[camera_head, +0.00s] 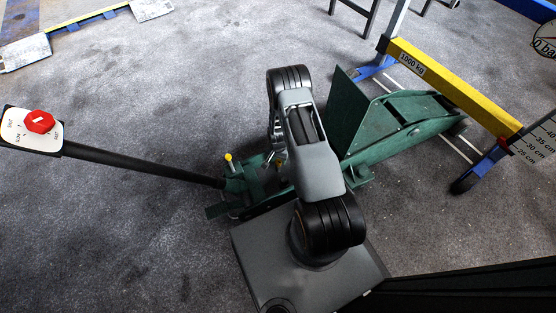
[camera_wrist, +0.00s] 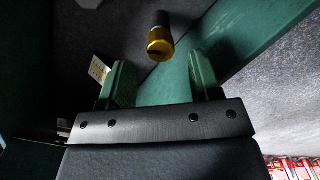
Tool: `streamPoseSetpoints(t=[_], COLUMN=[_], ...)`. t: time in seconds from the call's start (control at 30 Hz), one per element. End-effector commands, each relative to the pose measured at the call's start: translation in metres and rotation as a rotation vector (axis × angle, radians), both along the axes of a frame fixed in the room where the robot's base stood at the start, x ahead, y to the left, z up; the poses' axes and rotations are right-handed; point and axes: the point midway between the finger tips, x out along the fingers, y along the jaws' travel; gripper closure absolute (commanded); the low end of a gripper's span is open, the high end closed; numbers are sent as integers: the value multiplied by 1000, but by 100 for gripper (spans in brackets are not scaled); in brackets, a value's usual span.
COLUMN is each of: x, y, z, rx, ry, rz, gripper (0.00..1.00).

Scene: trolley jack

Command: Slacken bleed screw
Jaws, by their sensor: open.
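A green trolley jack (camera_head: 400,118) stands on the grey floor, partly hidden behind my arm in the head view. In the wrist view, a short dark cylinder with a yellow slotted end (camera_wrist: 160,44) lies ahead, between and beyond the fingertips; it looks like the bleed screw, but I cannot be sure. My gripper (camera_wrist: 158,66) is open, with two green-looking fingers apart and nothing between them. The yellow end seems clear of both fingers. In the head view a yellow cap (camera_head: 228,157) stands up at the jack's handle end. My gripper's tips are hard to make out there.
The jack's black handle (camera_head: 140,164) reaches left to a white plate with a red knob (camera_head: 40,121). A yellow beam marked 1000 kg (camera_head: 450,85) on blue legs stands over the jack's far end. In the wrist view a green jack wall (camera_wrist: 245,38) runs close on the right.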

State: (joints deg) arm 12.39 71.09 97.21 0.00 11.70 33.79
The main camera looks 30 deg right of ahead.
Motion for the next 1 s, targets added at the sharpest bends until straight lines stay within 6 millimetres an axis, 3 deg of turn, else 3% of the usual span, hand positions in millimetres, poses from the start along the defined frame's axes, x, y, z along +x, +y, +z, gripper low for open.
streamPoseSetpoints(t=[0.03, 0.1, 0.4, 0.6, 1.0], x=[1, 1, 1, 0, 0], y=[0, 0, 0, 0, 0], z=[17, 32, 78, 90, 92], rx=[-1, 0, 0, 0, 0], ry=[-2, -3, -1, 0, 0], rz=[0, 0, 0, 0, 0], gripper=[42, 42, 42, 42, 42])
